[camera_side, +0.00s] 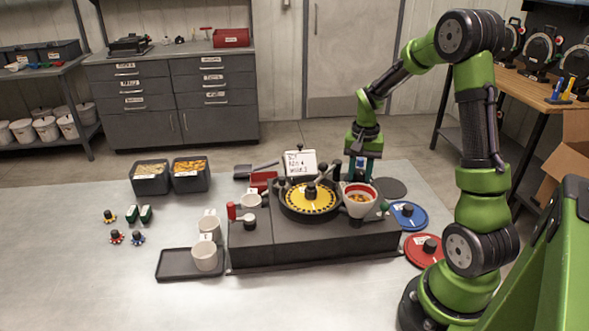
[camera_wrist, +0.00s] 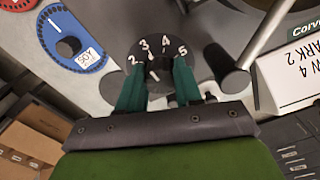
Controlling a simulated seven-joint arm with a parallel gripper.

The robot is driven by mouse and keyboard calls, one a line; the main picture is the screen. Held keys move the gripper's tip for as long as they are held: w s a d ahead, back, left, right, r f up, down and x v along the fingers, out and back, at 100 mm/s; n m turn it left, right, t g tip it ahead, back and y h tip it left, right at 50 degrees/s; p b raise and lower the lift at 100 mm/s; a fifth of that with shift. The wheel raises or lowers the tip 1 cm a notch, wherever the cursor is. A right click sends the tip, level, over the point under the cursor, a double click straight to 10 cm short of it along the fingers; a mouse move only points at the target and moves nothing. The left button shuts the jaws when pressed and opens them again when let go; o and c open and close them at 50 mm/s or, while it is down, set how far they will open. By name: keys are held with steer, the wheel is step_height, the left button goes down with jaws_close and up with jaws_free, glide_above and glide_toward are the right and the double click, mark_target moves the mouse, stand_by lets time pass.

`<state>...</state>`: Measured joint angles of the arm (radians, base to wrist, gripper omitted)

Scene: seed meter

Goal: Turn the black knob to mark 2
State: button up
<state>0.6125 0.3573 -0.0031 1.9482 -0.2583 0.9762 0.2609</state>
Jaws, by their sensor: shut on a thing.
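The black knob (camera_wrist: 155,74) shows in the wrist view at the centre of a dark dial (camera_wrist: 155,48) with white marks, of which 2, 3, 4 and 5 are readable. A short white line on the knob slants toward the upper left; I cannot tell exactly which mark it meets. My gripper (camera_wrist: 156,68) has its two green fingers on either side of the knob, shut on it. In the side view my gripper (camera_side: 360,172) points down behind the white funnel cup; the knob is hidden there.
The seed meter (camera_side: 310,247) has a yellow ringed plate (camera_side: 310,198) and a funnel cup (camera_side: 359,199) close to my gripper. A card (camera_side: 301,163) reading MARK 2 stands behind. Blue (camera_side: 408,215) and red (camera_side: 425,250) discs lie right. A dark cylinder (camera_wrist: 236,82) stands near my fingers.

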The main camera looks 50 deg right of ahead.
mark_target(361, 172)
steer(key=n, duration=0.6)
steer(key=shift+d+n, duration=0.1)
steer(key=shift+n, duration=0.3)
steer(key=shift+r, duration=0.1)
stand_by(0.4)
steer(key=o, duration=1)
steer(key=shift+o, duration=0.2)
step_height(361, 172, up, 17)
